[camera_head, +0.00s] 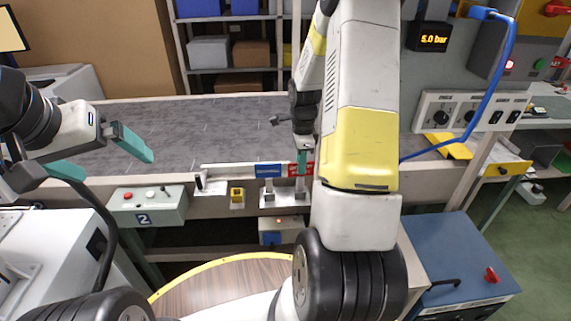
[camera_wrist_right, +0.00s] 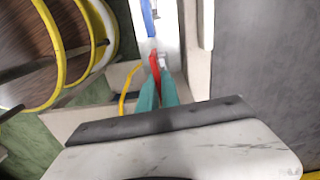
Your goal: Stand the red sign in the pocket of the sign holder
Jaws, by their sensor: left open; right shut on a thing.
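The red sign (camera_head: 309,169) is at the right end of the sign holder (camera_head: 283,198), a pale base at the conveyor's near edge. A blue sign (camera_head: 267,170) stands on the holder left of it. My right gripper (camera_head: 301,163) reaches down from above and is shut on the red sign. In the right wrist view the red sign (camera_wrist_right: 154,62) shows edge-on at the teal fingertips (camera_wrist_right: 160,80). The blue sign (camera_wrist_right: 149,18) lies beyond it. I cannot tell whether the red sign's foot is in the pocket. My left gripper (camera_head: 108,158) is open and empty at the left.
A grey control box (camera_head: 148,206) marked 2 and a small yellow block (camera_head: 237,195) are on the near edge left of the holder. The grey conveyor belt (camera_head: 190,130) behind is clear. My right arm hides the area right of the holder.

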